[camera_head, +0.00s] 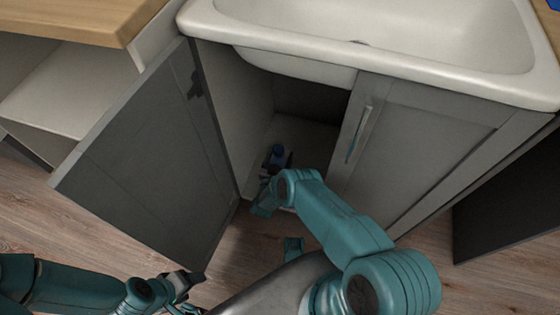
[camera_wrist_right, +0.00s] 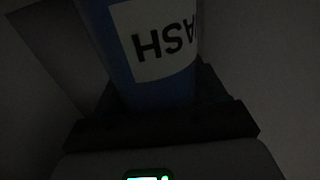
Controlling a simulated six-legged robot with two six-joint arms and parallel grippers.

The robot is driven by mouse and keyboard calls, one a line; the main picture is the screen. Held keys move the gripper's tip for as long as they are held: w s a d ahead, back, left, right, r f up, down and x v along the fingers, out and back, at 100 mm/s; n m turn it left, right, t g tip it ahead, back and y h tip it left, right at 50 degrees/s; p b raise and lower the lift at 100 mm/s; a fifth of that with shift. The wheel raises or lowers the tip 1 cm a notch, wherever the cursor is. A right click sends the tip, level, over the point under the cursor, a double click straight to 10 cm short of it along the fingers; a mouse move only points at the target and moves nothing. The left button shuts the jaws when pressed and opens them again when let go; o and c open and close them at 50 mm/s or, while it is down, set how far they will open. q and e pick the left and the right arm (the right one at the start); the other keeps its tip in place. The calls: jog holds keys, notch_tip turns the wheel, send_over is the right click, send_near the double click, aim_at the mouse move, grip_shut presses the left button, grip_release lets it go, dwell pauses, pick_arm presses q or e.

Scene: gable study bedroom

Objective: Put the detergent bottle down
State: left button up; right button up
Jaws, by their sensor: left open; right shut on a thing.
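The detergent bottle (camera_head: 278,153) is a small blue shape inside the open cabinet under the sink. In the right wrist view the blue bottle (camera_wrist_right: 160,92) fills the top middle, with a white label whose dark letters appear upside down. My right gripper (camera_head: 277,164) reaches into the cabinet and is shut on the bottle. Its dark fingers (camera_wrist_right: 158,115) show at both sides of the bottle. Whether the bottle's base touches the cabinet floor (camera_head: 300,133) cannot be told. My left gripper (camera_head: 188,280) is open and empty, low in front of the open door.
The grey cabinet door (camera_head: 150,155) stands open at the left of the opening. The other door (camera_head: 415,140) with a metal handle is shut at the right. The white sink (camera_head: 380,40) is above. Cabinet floor around the bottle looks clear.

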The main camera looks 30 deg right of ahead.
jog(key=shift+f, duration=0.25)
jog(key=o, duration=1.3)
jog(key=p+v, duration=0.2)
jog(key=v, duration=1)
jog(key=shift+r+p, duration=0.2)
jog(key=shift+p, duration=0.15)
